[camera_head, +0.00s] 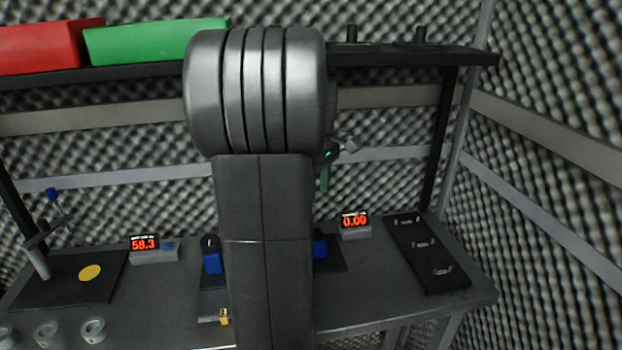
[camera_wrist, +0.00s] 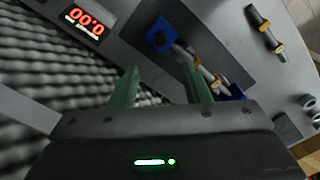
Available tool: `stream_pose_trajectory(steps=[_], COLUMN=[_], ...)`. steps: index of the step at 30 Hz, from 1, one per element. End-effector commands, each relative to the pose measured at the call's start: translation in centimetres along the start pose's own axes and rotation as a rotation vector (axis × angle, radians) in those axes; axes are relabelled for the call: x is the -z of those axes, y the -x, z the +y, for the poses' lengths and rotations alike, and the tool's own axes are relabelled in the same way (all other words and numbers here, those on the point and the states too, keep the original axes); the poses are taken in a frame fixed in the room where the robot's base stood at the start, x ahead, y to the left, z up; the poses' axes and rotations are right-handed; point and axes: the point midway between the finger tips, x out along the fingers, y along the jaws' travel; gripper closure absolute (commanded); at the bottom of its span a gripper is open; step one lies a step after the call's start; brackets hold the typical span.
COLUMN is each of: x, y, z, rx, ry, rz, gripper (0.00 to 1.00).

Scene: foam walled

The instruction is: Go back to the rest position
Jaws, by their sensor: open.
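My arm stands upright in the middle of the head view and hides part of the bench behind it. Only a small part of my gripper shows to the right of the arm there, with a green finger (camera_head: 324,178) pointing down. In the wrist view my gripper (camera_wrist: 165,88) shows two green fingers set apart, with nothing between them. It is open and empty, above the bench and near the foam wall.
The bench (camera_head: 380,296) carries displays reading 58.3 (camera_head: 144,243) and 0.00 (camera_head: 354,221), blue blocks (camera_head: 212,256), a black panel with handles (camera_head: 428,252) and several grey rings (camera_head: 93,329). Red (camera_head: 38,46) and green (camera_head: 157,41) bins sit on the shelf above.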

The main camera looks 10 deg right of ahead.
Motion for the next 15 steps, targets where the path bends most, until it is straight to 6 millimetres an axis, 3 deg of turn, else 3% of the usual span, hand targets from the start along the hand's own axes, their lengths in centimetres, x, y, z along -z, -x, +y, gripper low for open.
stream_pose_trajectory(steps=[5, 15], x=[0.0, -0.1], y=[-1.6, -8.2], z=[0.0, -0.1], rx=[0.003, 0.005], ry=[0.000, 0.000], rz=[-0.002, -0.004], gripper=[0.57, 0.57])
